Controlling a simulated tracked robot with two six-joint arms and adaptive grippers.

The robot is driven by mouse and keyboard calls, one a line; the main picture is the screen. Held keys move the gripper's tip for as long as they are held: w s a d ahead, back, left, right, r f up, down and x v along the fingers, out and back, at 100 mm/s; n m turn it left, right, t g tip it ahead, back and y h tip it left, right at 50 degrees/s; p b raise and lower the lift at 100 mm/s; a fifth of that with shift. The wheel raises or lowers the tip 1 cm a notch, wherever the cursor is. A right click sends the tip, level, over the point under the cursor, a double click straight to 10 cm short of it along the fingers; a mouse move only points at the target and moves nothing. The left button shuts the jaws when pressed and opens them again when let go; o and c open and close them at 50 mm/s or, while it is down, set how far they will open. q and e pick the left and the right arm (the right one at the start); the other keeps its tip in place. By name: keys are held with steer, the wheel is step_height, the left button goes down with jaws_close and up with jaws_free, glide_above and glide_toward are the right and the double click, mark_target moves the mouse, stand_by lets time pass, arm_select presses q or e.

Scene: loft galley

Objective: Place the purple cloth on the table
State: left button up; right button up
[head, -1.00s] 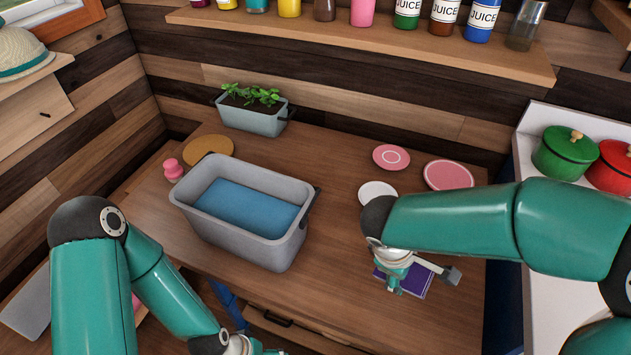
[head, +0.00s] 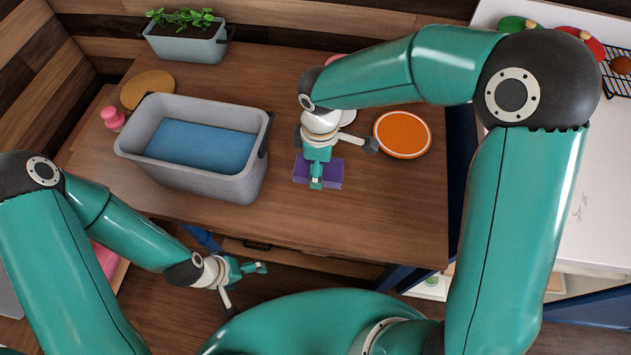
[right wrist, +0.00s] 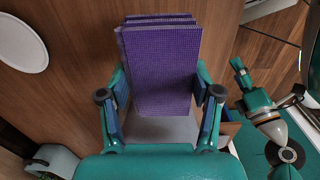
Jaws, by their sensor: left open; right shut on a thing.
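The purple cloth (head: 328,174) is a folded, layered pad over the table (head: 350,220), right of the grey tub. My right gripper (head: 316,172) is above it and hides part of it. In the right wrist view the cloth (right wrist: 160,65) sits between the two fingers (right wrist: 162,110), and the gripper is shut on it. I cannot tell whether its underside touches the table. My left gripper (head: 242,282) is open and empty, low in front of the table's front edge. It also shows at the right of the right wrist view (right wrist: 250,90).
A grey tub (head: 190,180) with a blue bottom stands on the table's left half. An orange plate (head: 402,134) lies right of the cloth. The table's front right is bare.

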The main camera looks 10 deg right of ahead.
mark_target(319, 194)
step_height(319, 194, down, 9)
steer(key=shift+f, duration=0.4)
steer(key=shift+c, duration=0.5)
steer(key=o, duration=1.2)
steer(key=shift+o, duration=0.2)
step_height(319, 194, up, 12)
steer(key=shift+r+b, duration=0.1)
steer(key=shift+b, duration=0.2)
